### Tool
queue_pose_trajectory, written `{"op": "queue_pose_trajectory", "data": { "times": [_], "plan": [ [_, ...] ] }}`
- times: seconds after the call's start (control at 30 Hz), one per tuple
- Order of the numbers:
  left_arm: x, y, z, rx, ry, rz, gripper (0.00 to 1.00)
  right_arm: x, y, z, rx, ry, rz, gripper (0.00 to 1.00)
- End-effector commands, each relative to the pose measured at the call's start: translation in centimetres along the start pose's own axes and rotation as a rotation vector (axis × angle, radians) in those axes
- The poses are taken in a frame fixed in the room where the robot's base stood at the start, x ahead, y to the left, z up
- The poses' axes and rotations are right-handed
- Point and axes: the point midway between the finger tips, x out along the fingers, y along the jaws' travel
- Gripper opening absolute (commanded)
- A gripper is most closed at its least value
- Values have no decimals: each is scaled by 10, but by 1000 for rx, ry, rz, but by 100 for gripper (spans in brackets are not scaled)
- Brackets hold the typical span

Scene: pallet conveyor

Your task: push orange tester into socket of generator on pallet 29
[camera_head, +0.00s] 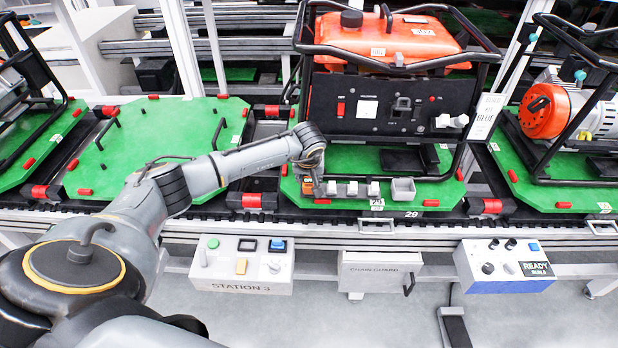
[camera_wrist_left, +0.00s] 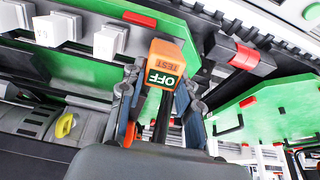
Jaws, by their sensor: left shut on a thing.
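The generator (camera_head: 400,85) with an orange tank and black front panel stands on the green pallet marked 29 (camera_head: 455,190). Its panel carries a red switch, a dark socket-like fitting (camera_head: 403,105) and a white plug-like part (camera_head: 452,121) at the right. My left gripper (camera_head: 311,186) is low at the pallet's front left edge, below the panel. The tester is mostly hidden by the fingers in the head view. My right gripper is not in view.
Several pale blocks (camera_head: 352,188) and a small grey open box (camera_head: 403,189) sit in a row right of my left gripper. A white tag (camera_head: 487,116) hangs at the generator's right. An empty green pallet (camera_head: 150,150) lies left; another generator (camera_head: 560,110) stands right. Station boxes line the front.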

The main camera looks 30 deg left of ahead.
Motion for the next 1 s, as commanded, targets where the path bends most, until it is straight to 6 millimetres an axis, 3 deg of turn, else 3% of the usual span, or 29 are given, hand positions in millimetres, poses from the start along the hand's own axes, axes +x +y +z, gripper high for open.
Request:
{"op": "queue_pose_trajectory", "data": {
  "times": [1.0],
  "plan": [
    [-30,0,0,1,1,1,0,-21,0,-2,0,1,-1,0]
  ]
}}
